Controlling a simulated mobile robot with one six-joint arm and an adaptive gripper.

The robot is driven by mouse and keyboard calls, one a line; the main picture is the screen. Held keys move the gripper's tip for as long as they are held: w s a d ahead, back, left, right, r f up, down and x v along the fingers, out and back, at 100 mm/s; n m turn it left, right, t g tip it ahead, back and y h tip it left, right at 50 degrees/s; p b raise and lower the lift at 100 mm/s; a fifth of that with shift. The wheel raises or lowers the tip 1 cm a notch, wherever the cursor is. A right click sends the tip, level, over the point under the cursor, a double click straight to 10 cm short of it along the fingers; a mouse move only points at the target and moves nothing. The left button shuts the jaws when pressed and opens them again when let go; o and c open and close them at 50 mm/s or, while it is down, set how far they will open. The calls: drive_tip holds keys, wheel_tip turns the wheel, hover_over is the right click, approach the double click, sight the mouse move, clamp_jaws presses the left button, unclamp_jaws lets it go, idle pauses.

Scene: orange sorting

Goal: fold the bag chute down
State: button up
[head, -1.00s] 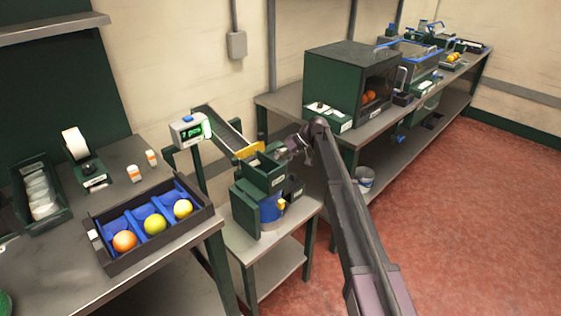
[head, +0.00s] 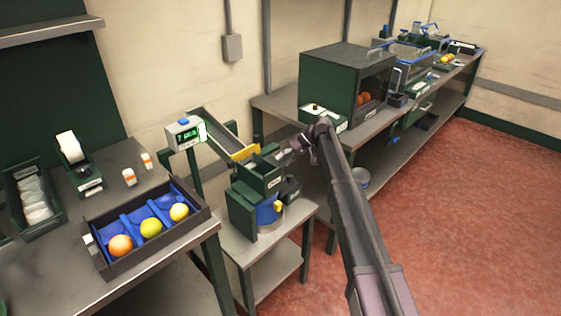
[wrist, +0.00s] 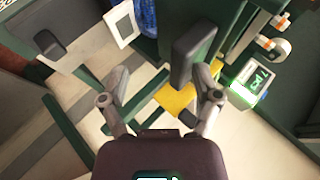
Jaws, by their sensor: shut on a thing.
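The bagging stand (head: 243,212) is a dark green machine on a small grey table, with a blue bag (head: 267,210) at its front. The bag chute (head: 262,176) is the dark green box-like part on top. My gripper (head: 290,150) is at the chute's upper right side. The exact contact is partly hidden. A yellow strip (wrist: 176,98) lies beyond the fingers.
A sloping ramp (head: 215,130) with a yellow end leads down to the stand, beside a green-lit display (head: 184,133). A tray (head: 150,250) of fruit is on the left bench. A dark green cabinet (head: 328,85) stands on the right bench. Red floor (head: 450,210) is open at right.

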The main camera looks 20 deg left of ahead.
drive_tip(key=w+d, duration=0.8)
drive_tip(key=d, duration=0.1)
drive_tip(key=shift+w, duration=0.35)
idle(1.3)
drive_tip(key=shift+s+f, duration=0.1)
idle(0.4)
drive_tip(key=s+d+r+m+t+h+p, duration=0.2)
drive_tip(key=s+d+m+t+h+p, duration=0.1)
drive_tip(key=s+d, duration=1.5)
drive_tip(key=s+d+r+m+t+h+p, duration=0.2)
drive_tip(key=s+d+m+h+p, duration=0.3)
drive_tip(key=s+d, duration=1.3)
drive_tip(key=d+m+p, duration=0.3)
drive_tip(key=shift+s+d+r+t, duration=0.35)
drive_tip(key=shift+d+r+t, duration=0.05)
drive_tip(key=shift+a, duration=0.15)
